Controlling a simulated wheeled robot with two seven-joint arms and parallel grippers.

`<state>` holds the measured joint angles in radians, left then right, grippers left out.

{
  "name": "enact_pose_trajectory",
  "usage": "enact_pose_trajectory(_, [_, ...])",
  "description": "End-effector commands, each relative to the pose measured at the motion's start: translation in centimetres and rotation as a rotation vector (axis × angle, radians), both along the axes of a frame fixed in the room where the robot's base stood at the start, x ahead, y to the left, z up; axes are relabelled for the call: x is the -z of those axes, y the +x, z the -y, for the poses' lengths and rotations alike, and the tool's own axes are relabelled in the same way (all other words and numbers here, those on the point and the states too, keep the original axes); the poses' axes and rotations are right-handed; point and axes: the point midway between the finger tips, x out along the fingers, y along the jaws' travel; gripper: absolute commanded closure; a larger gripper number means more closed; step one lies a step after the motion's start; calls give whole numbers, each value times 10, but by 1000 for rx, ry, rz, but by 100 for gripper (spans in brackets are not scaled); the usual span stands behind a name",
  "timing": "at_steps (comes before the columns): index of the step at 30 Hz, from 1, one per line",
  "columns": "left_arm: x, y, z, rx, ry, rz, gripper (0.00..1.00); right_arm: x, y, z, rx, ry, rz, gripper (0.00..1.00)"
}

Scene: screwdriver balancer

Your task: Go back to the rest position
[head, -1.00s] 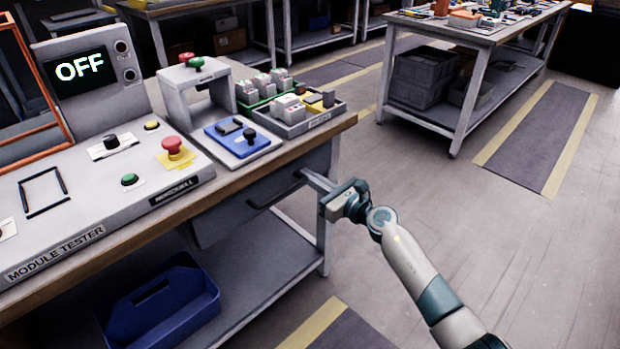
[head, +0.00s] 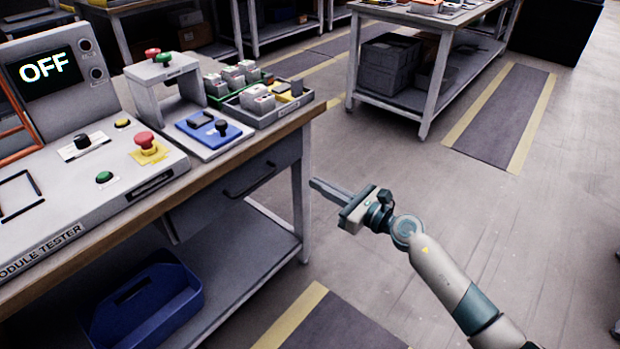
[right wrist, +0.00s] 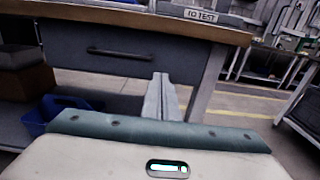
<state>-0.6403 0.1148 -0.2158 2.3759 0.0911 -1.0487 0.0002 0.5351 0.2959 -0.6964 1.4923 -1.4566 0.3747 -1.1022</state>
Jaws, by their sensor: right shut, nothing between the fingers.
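My right gripper (head: 316,184) is shut and empty. In the head view it hangs in the air to the right of the workbench (head: 225,165), clear of the bench leg. In the right wrist view its closed fingers (right wrist: 160,95) point at the bench's drawer front (right wrist: 110,62) and leg. My left gripper is not in either view.
The bench carries the module tester (head: 90,180) with its screen reading OFF, a blue fixture (head: 208,129) and a parts tray (head: 275,112). A blue tote (head: 150,305) sits on the lower shelf. Open floor (head: 480,220) lies to the right. Another table stands behind.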

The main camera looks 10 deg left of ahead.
Motion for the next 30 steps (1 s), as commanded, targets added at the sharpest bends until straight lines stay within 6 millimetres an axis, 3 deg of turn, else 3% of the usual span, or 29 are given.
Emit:
enact_pose_trajectory(22, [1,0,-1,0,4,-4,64,0,-7,5,6,28,-18,100])
enact_pose_trajectory(26, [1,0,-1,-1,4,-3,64,-3,-16,6,35,137,-85,100])
enact_pose_trajectory(30, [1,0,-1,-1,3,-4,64,-7,-32,18,103,364,-232,100])
